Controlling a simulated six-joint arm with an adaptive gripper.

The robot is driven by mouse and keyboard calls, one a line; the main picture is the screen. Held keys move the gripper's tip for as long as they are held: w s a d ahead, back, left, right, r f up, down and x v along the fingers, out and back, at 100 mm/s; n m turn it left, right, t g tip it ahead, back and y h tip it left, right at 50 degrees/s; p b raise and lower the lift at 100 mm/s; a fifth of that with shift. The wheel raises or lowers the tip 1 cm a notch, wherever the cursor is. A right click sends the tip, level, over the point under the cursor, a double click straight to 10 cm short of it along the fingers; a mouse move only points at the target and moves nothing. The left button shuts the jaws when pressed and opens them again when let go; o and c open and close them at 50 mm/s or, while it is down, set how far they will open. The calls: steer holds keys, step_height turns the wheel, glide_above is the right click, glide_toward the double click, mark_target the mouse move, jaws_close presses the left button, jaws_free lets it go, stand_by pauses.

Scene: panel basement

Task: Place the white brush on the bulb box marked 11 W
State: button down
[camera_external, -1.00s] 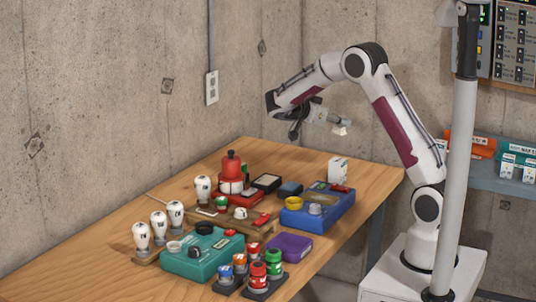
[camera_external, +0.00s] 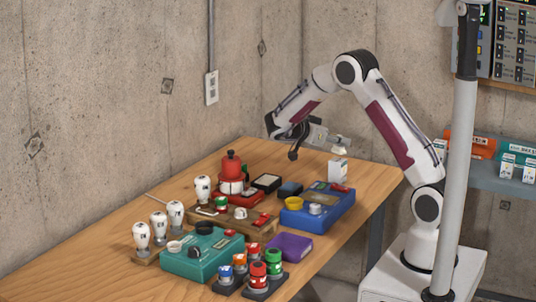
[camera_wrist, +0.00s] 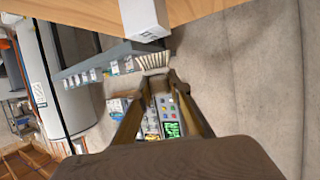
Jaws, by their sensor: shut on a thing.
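My gripper (camera_external: 322,138) is shut on the white brush (camera_external: 340,143) and holds it in the air above the table's far end. In the wrist view the brush's pale bristles (camera_wrist: 153,61) show just beyond my gripper's two fingertips (camera_wrist: 159,80). A small white box (camera_external: 337,170) stands upright on the table, just below the brush with a small gap between them. It also shows at the top of the wrist view (camera_wrist: 144,18). Its marking is too small to read. Much of the brush's handle is hidden by the fingers.
A blue case (camera_external: 318,212) with a yellow cup stands in front of the box. Bare wood lies behind the red bottle.

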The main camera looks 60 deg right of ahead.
steer(key=shift+f, duration=1.1)
steer(key=shift+f, duration=0.15)
steer(key=c, duration=1.9)
jaws_free()
steer(key=shift+w+a+r, duration=0.1)
steer(key=shift+r, duration=0.1)
steer(key=v, duration=1.1)
steer(key=shift+w+a+r, duration=0.1)
steer(key=shift+w+a, duration=0.05)
steer(key=shift+a, duration=0.2)
